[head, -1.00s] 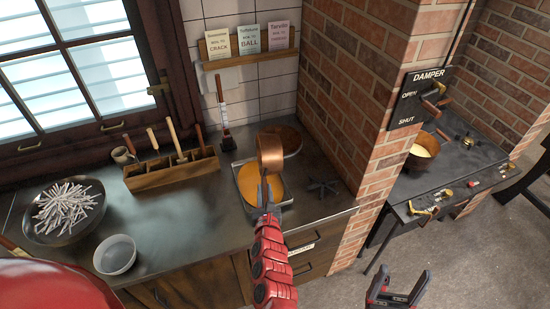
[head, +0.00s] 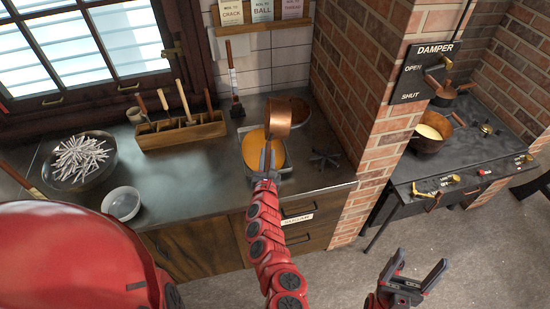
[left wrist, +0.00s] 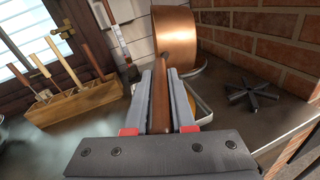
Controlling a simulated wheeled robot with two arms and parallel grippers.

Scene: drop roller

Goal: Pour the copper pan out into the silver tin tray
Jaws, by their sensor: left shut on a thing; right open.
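The copper pan (head: 278,118) is held tipped on its side over the silver tin tray (head: 287,169) on the counter. Orange-yellow content (head: 253,149) covers the tray's floor. No falling stream is visible, and I cannot see inside the pan. My left gripper (head: 267,160) is shut on the pan's handle. In the left wrist view the handle (left wrist: 160,95) runs between the fingers, with the pan's copper side (left wrist: 177,35) beyond and part of the tray's rim behind. My right gripper (head: 412,278) is open and empty, low at the right, away from the counter.
A dark star-shaped trivet (head: 325,158) sits right of the tray. A wooden tool box (head: 180,131), a bowl of pale sticks (head: 80,160) and a small bowl (head: 122,203) stand left. A brick pillar (head: 385,130) bounds the right.

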